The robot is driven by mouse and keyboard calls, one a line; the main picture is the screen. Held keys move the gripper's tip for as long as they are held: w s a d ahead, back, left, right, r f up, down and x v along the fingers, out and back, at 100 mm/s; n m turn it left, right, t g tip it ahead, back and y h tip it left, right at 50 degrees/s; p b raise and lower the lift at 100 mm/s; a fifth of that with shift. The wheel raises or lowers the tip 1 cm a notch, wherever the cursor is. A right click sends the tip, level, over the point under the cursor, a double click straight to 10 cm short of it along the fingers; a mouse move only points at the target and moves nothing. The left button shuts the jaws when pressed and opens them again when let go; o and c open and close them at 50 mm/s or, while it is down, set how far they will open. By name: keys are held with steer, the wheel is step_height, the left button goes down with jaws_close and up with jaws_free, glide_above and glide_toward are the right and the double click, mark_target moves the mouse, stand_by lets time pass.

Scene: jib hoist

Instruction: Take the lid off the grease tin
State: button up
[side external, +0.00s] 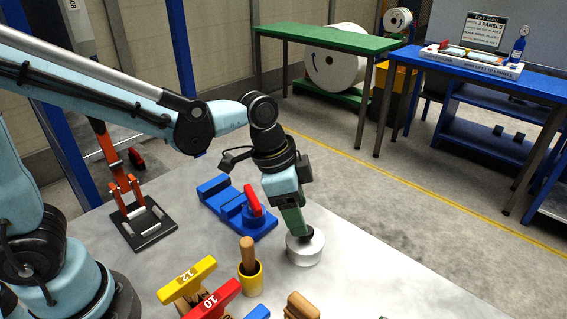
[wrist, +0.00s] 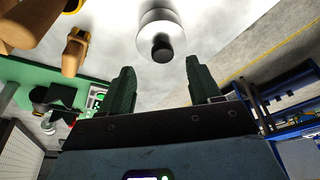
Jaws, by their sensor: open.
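The grease tin (side external: 305,255) is a short, pale grey round tin standing on the light tabletop near its far edge. It also shows at the top of the wrist view (wrist: 160,14). Its lid appears to be on, with a dark round knob (wrist: 162,48) in the middle. My gripper (side external: 303,234) has green fingers and points down just over the lid, hiding much of the knob in the side view. In the wrist view my gripper (wrist: 160,65) is open, and the knob lies just beyond the fingertips, between their lines. Whether the fingers touch the lid I cannot tell.
A blue block with a red handle (side external: 254,200) stands behind and left of the tin. A yellow cup with a wooden handle (side external: 249,275) is close at its left front. Yellow (side external: 187,280) and red (side external: 212,299) T-handles stand in front. The table right of the tin is clear.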

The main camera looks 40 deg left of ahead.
mark_target(311, 244)
steer(key=shift+x, duration=2.5)
steer(key=shift+w+a, duration=0.1)
steer(key=shift+w, duration=0.1)
steer(key=c, duration=1.1)
steer(key=shift+r, duration=0.1)
